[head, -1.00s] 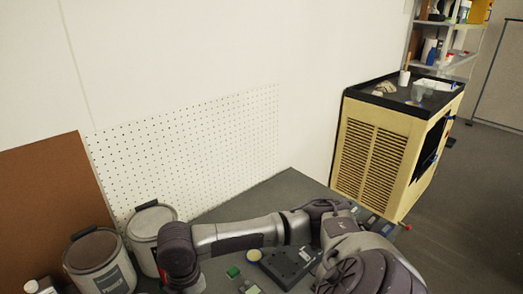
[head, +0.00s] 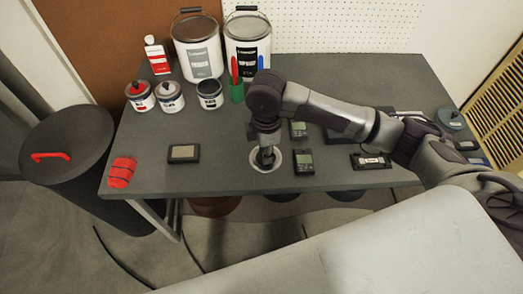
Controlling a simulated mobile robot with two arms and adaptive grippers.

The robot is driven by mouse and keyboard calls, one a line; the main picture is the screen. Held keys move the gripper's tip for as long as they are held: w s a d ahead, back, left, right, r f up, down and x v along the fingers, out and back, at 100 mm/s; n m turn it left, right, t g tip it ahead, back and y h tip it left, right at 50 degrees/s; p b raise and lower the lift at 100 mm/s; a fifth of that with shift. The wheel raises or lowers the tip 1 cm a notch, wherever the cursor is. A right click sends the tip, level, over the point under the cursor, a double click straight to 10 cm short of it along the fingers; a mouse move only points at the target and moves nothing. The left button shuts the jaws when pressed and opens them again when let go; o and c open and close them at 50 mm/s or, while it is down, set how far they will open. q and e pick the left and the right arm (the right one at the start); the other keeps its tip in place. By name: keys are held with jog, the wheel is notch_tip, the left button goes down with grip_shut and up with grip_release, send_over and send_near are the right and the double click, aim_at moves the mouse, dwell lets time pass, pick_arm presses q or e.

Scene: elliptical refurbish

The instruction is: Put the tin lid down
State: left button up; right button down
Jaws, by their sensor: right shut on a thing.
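The tin lid (head: 257,167) is a round, pale grey-white disc near the front edge of the dark work table (head: 220,135). My right gripper (head: 267,160) points straight down over the middle of the lid and is shut on it. The fingers cover the lid's centre. The lid lies flat at or just above the table top; I cannot tell whether it touches. My left gripper is out of view.
Two large paint tins (head: 201,62) stand at the back. Several small tins, one an open dark one (head: 209,95), stand before them. A small grey device (head: 184,153) and a red cloth-like item (head: 122,171) lie left; handheld meters (head: 304,161) lie close right. Table between device and lid is clear.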

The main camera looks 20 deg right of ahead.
aim_at(258, 150)
jog(key=w+f, duration=0.2)
jog(key=w, duration=0.1)
jog(key=w+f, duration=0.1)
jog(key=w, duration=0.1)
jog(key=shift+w+a, duration=0.1)
jog(key=shift+w+f, duration=0.4)
jog(key=shift+w, duration=0.05)
jog(key=shift+f, duration=0.3)
notch_tip(258, 150, down, 3)
jog(key=shift+f, duration=0.1)
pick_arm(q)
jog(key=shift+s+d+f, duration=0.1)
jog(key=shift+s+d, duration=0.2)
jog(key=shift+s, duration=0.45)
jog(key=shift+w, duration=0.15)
pick_arm(e)
jog(key=shift+f, duration=0.15)
jog(key=c, duration=1)
grip_release()
